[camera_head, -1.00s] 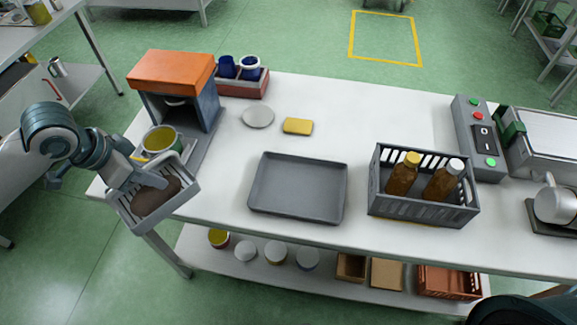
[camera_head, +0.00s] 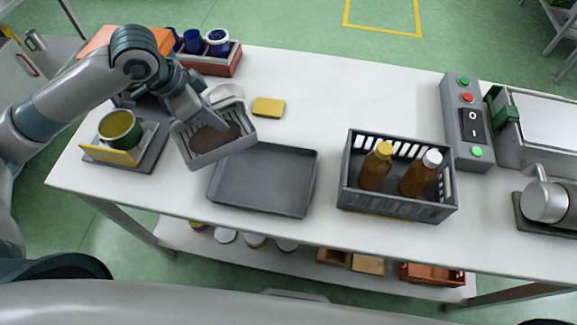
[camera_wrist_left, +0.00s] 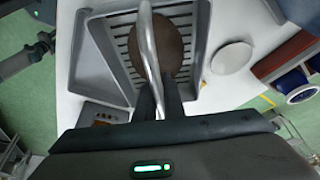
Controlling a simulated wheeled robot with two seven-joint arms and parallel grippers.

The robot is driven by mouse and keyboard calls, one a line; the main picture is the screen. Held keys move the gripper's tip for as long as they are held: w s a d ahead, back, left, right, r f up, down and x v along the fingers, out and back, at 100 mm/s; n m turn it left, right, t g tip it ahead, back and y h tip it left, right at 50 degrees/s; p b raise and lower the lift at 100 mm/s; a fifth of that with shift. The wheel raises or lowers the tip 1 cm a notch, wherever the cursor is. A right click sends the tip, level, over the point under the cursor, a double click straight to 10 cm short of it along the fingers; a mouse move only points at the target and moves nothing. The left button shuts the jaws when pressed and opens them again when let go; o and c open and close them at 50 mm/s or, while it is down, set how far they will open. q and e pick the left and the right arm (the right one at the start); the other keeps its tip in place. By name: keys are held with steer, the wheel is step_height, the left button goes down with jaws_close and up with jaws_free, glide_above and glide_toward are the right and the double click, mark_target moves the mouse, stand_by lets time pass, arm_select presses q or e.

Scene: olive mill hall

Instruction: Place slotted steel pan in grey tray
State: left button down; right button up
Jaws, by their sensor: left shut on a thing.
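The slotted steel pan (camera_head: 222,153) is a grey basket-like pan with a slotted floor, a curved handle and a brown mass inside. My left gripper (camera_head: 212,108) is shut on its handle and holds it raised at the upper left corner of the grey tray. In the left wrist view, the fingers (camera_wrist_left: 158,105) grip the bar handle, with the slotted floor (camera_wrist_left: 122,50) behind it. The grey tray (camera_head: 262,185) is shallow, empty and flat on the white table; the pan overlaps its corner in the picture. It also shows in the left wrist view (camera_wrist_left: 92,58). My right gripper is not visible.
A dark crate (camera_head: 396,204) with two brown bottles stands right of the tray. A yellow sponge (camera_head: 268,107) lies behind it. A red caddy (camera_head: 222,66) holds blue mugs.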

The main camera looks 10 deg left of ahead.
arm_select(q)
steer(key=shift+w+d, duration=0.4)
steer(key=shift+d, duration=0.05)
steer(key=shift+w+d, duration=0.15)
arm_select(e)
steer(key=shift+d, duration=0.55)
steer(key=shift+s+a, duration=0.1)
arm_select(q)
steer(key=shift+s+d, duration=0.25)
steer(key=shift+d, duration=0.2)
steer(key=s+d+r+m+g+p, duration=0.1)
steer(key=s+d+r+m, duration=0.1)
steer(key=s+d+m, duration=0.2)
steer(key=s+d+r+m+g+h+p, duration=0.1)
steer(key=s+d+m, duration=0.3)
steer(key=s+d, duration=0.7)
steer(key=d+r, duration=0.1)
steer(key=d, duration=0.2)
steer(key=shift+s+d+r+g, duration=0.25)
steer(key=shift+s+g, duration=0.05)
steer(key=shift+g, duration=0.1)
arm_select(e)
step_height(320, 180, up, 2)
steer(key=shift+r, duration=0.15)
